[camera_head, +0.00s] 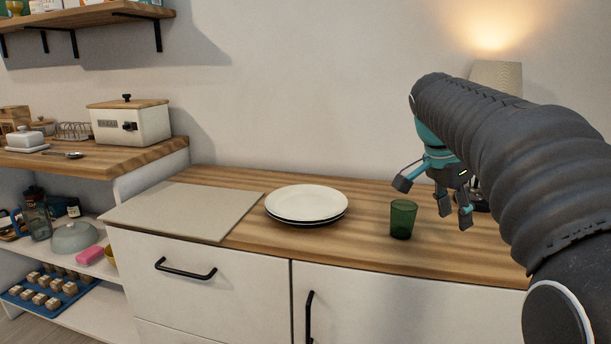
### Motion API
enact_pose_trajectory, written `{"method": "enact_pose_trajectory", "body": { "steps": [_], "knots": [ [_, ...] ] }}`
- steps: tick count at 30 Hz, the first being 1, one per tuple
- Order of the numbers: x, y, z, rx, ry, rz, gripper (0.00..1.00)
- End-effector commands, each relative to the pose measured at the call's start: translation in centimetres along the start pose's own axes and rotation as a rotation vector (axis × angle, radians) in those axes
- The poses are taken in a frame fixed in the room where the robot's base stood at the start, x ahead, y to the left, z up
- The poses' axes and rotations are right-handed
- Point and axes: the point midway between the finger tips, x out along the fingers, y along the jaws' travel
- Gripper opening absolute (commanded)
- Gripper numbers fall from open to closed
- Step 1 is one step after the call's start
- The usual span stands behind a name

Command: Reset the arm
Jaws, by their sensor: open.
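My arm comes in from the right, wrapped in a dark ribbed sleeve. My gripper (432,200) hangs at its end over the right part of the wooden counter, with its teal and grey fingers spread apart and nothing between them. A green glass (403,219) stands upright on the counter, just left of and below the fingers in the picture. I cannot tell the exact gap between them. A stack of plates (307,203) lies on the counter left of the glass.
A flat grey board (184,211) lies on the counter's left part. White cabinets with black handles (186,269) are below. A lamp (497,76) stands behind my arm. Shelves at the left hold a cream bread box (131,124) and several small items. Bare wood shows around the plates.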

Motion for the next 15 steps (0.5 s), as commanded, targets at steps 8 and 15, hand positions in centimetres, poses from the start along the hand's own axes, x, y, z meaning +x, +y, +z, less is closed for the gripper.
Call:
{"method": "enact_pose_trajectory", "body": {
  "steps": [8,15],
  "knots": [
    [-0.1,2.8,3.6,-0.203,-0.021,-0.083,0.44],
    [0.9,7.4,9.3,-0.504,-0.026,-0.217,0.44]
  ]
}}
